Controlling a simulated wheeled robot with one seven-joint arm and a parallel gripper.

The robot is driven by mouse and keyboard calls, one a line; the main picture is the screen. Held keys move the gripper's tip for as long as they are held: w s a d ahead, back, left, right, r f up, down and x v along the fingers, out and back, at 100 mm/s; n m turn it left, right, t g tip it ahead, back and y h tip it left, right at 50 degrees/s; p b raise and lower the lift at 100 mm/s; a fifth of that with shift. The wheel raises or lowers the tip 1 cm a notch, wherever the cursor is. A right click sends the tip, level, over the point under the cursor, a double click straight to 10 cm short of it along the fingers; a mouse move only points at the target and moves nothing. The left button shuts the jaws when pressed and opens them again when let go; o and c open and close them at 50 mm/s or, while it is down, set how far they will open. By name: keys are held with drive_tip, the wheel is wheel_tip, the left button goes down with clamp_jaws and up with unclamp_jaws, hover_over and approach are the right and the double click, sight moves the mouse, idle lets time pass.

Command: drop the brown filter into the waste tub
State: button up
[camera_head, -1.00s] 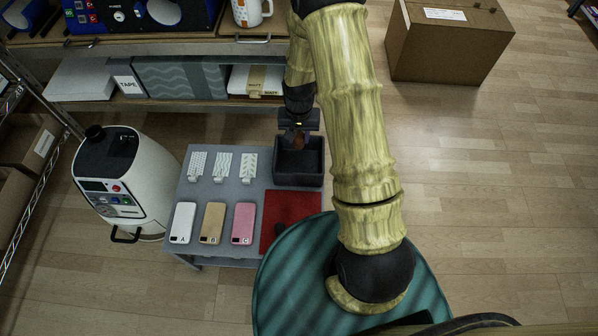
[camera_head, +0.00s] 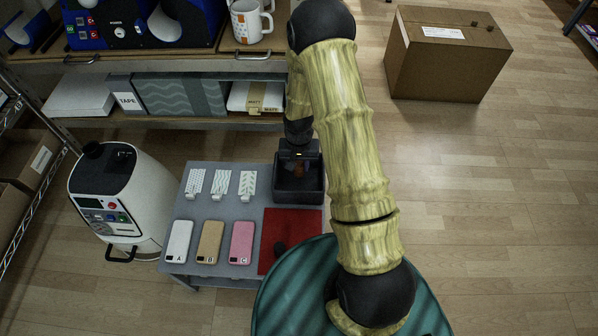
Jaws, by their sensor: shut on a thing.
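The waste tub (camera_head: 300,194) is a dark open box at the back right of the small grey table. My gripper (camera_head: 299,164) points down over the tub and is shut on the brown filter (camera_head: 299,173). The filter is a small brown shape, partly hidden by the gripper. It appears within the tub's outline, at or just above the opening; its exact height I cannot tell.
The grey table (camera_head: 201,238) bears several patterned strips, phone-like cases and a red mat (camera_head: 289,231). A white machine (camera_head: 119,194) stands left of it. A shelf with mugs (camera_head: 250,22) is behind. A cardboard box (camera_head: 447,53) sits on the floor at right.

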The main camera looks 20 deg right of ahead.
sight(299, 173)
drive_tip(key=shift+f+b, duration=0.75)
drive_tip(key=shift+f, duration=1.1)
drive_tip(key=shift+f, duration=0.6)
drive_tip(key=o, duration=1)
drive_tip(key=shift+o, duration=0.2)
wheel_tip(299, 173, up, 13)
drive_tip(key=p, duration=0.4)
drive_tip(key=shift+r, duration=0.1)
